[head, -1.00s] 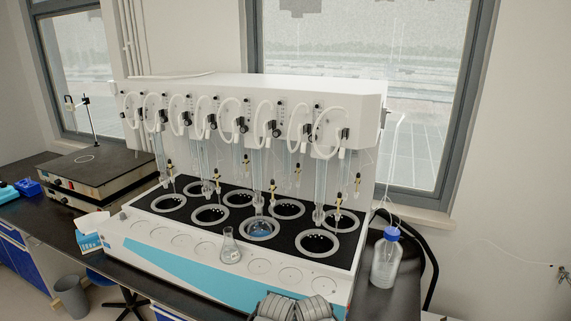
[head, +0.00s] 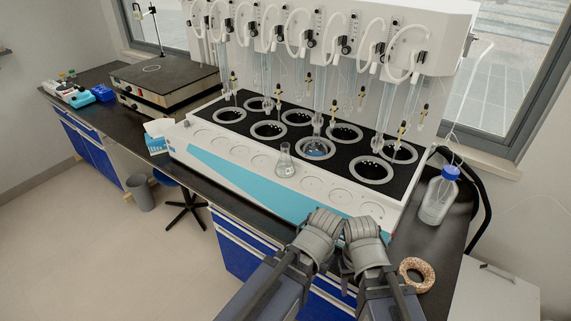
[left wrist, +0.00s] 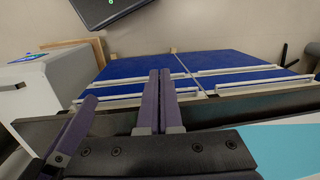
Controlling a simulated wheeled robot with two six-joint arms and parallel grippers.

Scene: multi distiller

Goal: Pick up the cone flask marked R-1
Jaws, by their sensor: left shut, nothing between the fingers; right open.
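A clear conical flask (head: 286,161) stands upright on the white front ledge of the distiller (head: 215,145), left of the middle; its marking is too small to read. In the head view my left arm also ends apart from the flask.
Glass tubes hang above the black top. A blue-capped bottle (head: 440,195) and a tan ring (head: 417,274) are on the bench at right. A tissue box (head: 157,138) stands at left. Blue drawers (head: 232,245) are below the bench. Empty round spots flank the flask.

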